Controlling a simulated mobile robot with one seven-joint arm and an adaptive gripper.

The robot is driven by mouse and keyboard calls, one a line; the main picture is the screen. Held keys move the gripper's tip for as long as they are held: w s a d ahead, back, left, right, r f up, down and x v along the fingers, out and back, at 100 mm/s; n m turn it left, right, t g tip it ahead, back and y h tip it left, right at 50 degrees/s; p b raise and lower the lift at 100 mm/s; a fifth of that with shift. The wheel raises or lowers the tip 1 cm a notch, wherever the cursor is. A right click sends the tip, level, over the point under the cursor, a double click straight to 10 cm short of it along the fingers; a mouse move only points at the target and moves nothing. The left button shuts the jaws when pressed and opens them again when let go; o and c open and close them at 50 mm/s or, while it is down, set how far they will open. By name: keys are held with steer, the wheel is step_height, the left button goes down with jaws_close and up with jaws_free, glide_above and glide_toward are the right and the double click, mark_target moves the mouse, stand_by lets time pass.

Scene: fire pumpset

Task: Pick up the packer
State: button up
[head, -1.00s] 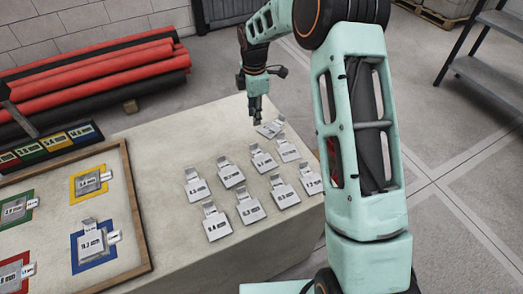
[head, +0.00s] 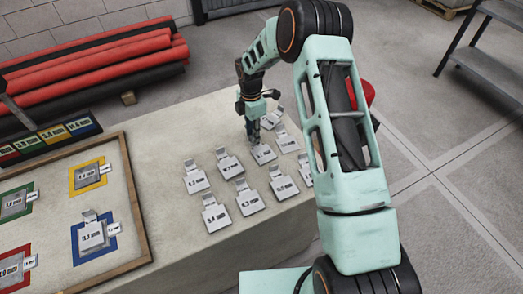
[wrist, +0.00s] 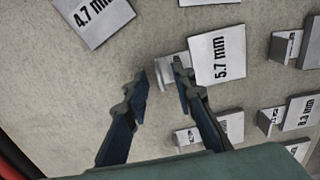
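Several grey metal packers, flat plates with a bent tab and a printed thickness label, lie on the table. My gripper (head: 252,138) points down at a packer (head: 264,154) in the middle of the group. In the wrist view this packer (wrist: 219,60) reads 5.7 mm. Its tab (wrist: 171,70) lies at the opening between my fingertips (wrist: 160,73), near the right finger. My gripper is open and empty; I cannot tell whether the right finger touches the tab. A 4.7 mm packer (wrist: 92,18) lies at upper left, and an 8.3 mm packer (wrist: 300,114) at right.
Other packers stand close around, such as one (head: 229,164) to the left and one (head: 283,186) in front. A wooden-framed board (head: 133,195) with coloured squares holding packers is at the left. The table (head: 165,130) is bare between them. Red and black pipes (head: 95,70) lie behind.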

steer(key=shift+f, duration=0.4)
steer(key=shift+c, duration=0.3)
jaws_close()
steer(key=shift+r, duration=0.2)
